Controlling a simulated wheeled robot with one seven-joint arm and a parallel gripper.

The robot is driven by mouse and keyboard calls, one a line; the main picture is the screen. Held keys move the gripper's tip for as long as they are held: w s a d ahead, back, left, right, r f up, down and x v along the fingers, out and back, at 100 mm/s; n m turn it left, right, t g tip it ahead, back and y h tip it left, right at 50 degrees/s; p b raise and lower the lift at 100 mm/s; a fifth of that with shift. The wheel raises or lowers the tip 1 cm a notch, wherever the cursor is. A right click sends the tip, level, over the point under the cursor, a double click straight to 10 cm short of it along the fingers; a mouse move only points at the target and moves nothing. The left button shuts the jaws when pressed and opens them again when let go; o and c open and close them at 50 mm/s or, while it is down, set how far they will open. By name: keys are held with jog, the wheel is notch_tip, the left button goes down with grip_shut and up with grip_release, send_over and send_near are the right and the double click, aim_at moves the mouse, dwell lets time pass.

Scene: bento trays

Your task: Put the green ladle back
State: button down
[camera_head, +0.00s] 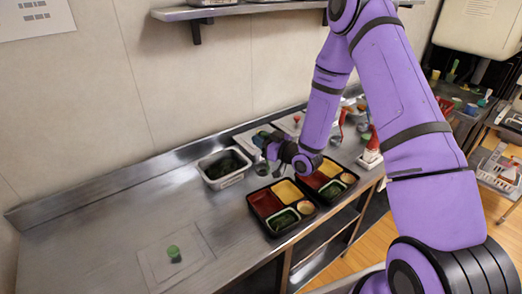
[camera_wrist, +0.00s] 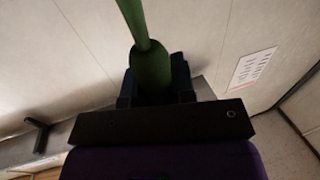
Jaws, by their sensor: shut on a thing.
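My gripper (camera_head: 276,147) is above the counter, beside a metal container of dark green food. In the wrist view, my gripper (camera_wrist: 158,88) is shut on the thick end of the green ladle's handle (camera_wrist: 150,68), which runs up out of the picture. In the head view the ladle is too small and too hidden by my gripper to make out clearly. The metal container (camera_head: 206,178) stands just left of my gripper. Its contents look dark green.
Two black bento trays with coloured compartments, a near one (camera_head: 266,229) and one farther right (camera_head: 343,196), lie in front. A small green object (camera_head: 174,254) sits on a pale square mat (camera_head: 150,265) at left. A shelf (camera_head: 225,10) hangs above.

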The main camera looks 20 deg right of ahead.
jog(key=shift+f, duration=2.2)
jog(key=c, duration=0.9)
grip_release()
jog(key=shift+c, duration=0.2)
